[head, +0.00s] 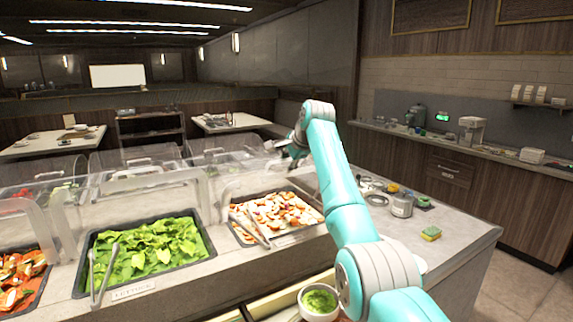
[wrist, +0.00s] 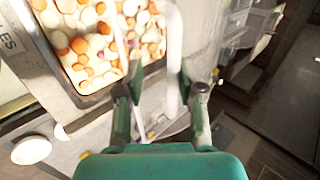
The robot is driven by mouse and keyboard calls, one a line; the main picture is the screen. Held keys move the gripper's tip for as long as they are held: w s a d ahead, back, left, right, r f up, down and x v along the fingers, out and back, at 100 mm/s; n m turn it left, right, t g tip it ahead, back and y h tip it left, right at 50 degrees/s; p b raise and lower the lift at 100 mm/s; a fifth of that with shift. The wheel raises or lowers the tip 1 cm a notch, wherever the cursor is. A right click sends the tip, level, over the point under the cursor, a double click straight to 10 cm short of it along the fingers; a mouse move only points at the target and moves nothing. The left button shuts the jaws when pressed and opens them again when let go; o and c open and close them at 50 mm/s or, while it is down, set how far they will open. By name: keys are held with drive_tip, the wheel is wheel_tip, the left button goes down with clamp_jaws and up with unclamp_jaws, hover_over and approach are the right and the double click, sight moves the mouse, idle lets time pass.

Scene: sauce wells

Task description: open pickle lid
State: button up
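A dark-rimmed bin of chopped orange and white pieces (head: 277,215) sits in the counter in the head view. It shows at the upper left in the wrist view (wrist: 95,32), beside a label (wrist: 10,38) ending in "LES". A clear lid panel (head: 243,184) stands up at its back left; how far it is open is hard to tell. My gripper (head: 291,151) is above the bin's far right side. In the wrist view my gripper (wrist: 158,88) has its fingers apart, with a pale translucent bar (wrist: 172,60) between them, nearer the right finger. Contact is unclear.
Tongs (head: 250,226) lie over the bin's front left. A lettuce bin (head: 145,252) is to its left. More clear covers (head: 135,165) stand behind. A metal canister (head: 402,205) and a sponge (head: 431,234) are on the right counter. A small bowl (head: 319,301) is in front.

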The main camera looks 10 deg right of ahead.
drive_tip(key=v, duration=1.2)
